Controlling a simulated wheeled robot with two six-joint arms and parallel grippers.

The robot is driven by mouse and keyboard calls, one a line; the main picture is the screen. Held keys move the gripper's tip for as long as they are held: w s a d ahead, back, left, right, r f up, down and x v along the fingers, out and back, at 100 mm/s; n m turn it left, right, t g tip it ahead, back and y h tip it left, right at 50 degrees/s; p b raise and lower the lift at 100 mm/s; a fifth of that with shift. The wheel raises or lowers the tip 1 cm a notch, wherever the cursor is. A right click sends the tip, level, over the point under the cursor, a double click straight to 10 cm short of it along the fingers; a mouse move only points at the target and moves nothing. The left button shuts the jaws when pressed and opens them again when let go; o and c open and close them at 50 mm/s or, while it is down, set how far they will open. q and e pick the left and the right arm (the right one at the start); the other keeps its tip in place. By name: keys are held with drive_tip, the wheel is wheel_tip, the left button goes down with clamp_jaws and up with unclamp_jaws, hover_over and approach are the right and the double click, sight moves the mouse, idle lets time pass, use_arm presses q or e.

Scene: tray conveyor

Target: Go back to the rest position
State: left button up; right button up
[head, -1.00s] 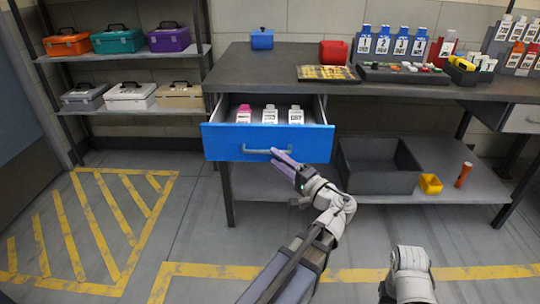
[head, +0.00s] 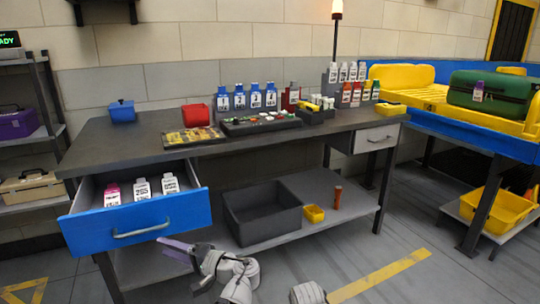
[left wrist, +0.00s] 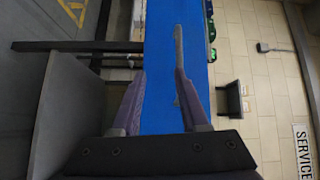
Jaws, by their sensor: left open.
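My left gripper (head: 180,250) is open and empty, its purple fingers low in front of the blue drawer (head: 135,222). The drawer is pulled out from the left of the workbench, and its grey handle (head: 141,229) is clear of the fingers. In the left wrist view my left gripper (left wrist: 160,78) has its fingers apart, with the blue drawer front (left wrist: 158,90) and its handle (left wrist: 178,50) beyond them. A pink-capped bottle (head: 113,194) and two white bottles (head: 142,190) stand in the drawer. My right gripper is out of view; only a pale part of my right arm shows at the bottom edge.
The dark workbench (head: 150,140) carries several bottles, a red container (head: 196,113) and a blue box (head: 122,111). A grey bin (head: 262,215) and yellow cup (head: 314,213) sit on its lower shelf. A yellow conveyor with a green case (head: 490,92) stands right. Floor is clear in front.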

use_arm(q)
drive_tip(key=s+d+f+g+h+p, duration=0.2)
drive_tip(key=s+d+f+h, duration=0.2)
drive_tip(key=d+f+h, duration=0.7)
drive_tip(key=s+d+f+m+g+h+p, duration=0.1)
drive_tip(key=s+d+f+g+h, duration=0.2)
drive_tip(key=d, duration=0.4)
drive_tip(key=s+d+f+m+h+p, duration=0.1)
drive_tip(key=s+d+f+m+h, duration=0.1)
drive_tip(key=s+d+f, duration=0.45)
wheel_tip(320, 180, up, 40)
drive_tip(key=w+d+p, duration=0.1)
drive_tip(key=p, duration=3.6)
drive_tip(key=shift+w+r+n+p, duration=0.15)
drive_tip(key=shift+w+n+p, duration=0.15)
drive_tip(key=shift+w+p, duration=0.1)
